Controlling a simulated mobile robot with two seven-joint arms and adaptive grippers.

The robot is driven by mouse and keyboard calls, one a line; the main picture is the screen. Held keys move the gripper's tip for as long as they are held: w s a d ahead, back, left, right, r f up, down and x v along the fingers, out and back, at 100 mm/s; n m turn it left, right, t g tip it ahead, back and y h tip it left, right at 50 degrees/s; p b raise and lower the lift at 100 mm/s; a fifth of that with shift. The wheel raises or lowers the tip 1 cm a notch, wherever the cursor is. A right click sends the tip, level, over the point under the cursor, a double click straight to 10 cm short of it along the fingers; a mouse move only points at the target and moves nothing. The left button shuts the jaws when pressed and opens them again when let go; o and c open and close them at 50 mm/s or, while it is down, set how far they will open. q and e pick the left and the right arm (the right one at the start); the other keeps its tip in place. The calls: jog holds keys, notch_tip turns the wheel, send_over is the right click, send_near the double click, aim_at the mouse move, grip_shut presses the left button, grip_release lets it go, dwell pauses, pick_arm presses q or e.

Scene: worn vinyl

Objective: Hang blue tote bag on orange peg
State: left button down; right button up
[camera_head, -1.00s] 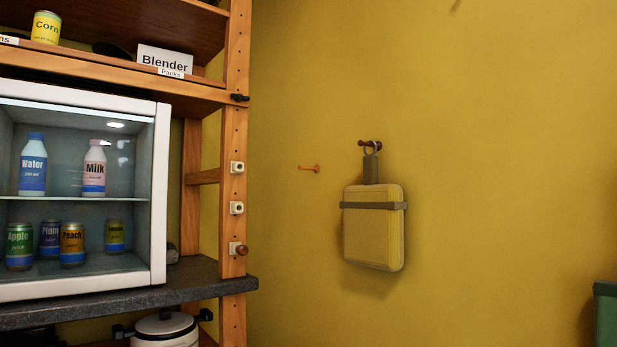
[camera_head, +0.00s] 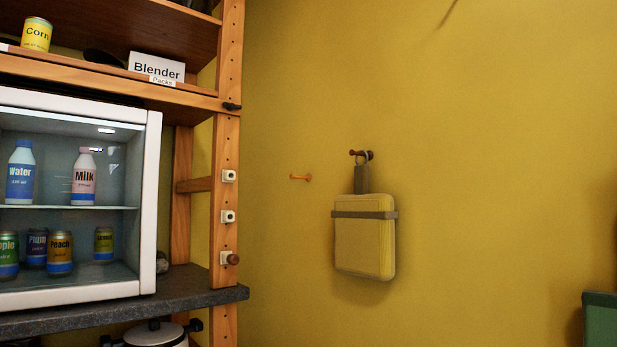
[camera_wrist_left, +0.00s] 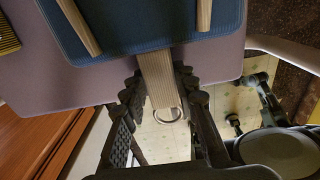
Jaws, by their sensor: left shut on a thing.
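The orange peg (camera_head: 300,177) sticks out from the yellow wall in the head view, bare, to the left of a hanging yellow bag. The blue tote bag (camera_wrist_left: 130,35) shows in the left wrist view, with a tan strap (camera_wrist_left: 158,75) that ends in a metal ring (camera_wrist_left: 168,114). My left gripper (camera_wrist_left: 160,85) is shut on this strap, one finger on each side, with the ring hanging free between the fingers. Neither the blue bag nor my grippers show in the head view, so their distance from the peg cannot be seen.
A yellow bag (camera_head: 364,246) hangs by its ring on a dark red peg (camera_head: 358,154). A wooden shelf post (camera_head: 226,140) and a dark counter (camera_head: 190,288) stand left of the pegs. A green object (camera_head: 600,318) is at lower right. The wall around the orange peg is clear.

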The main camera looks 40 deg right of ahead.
pick_arm(q)
jog(key=shift+r+p, duration=2.4)
jog(key=shift+r, duration=1.4)
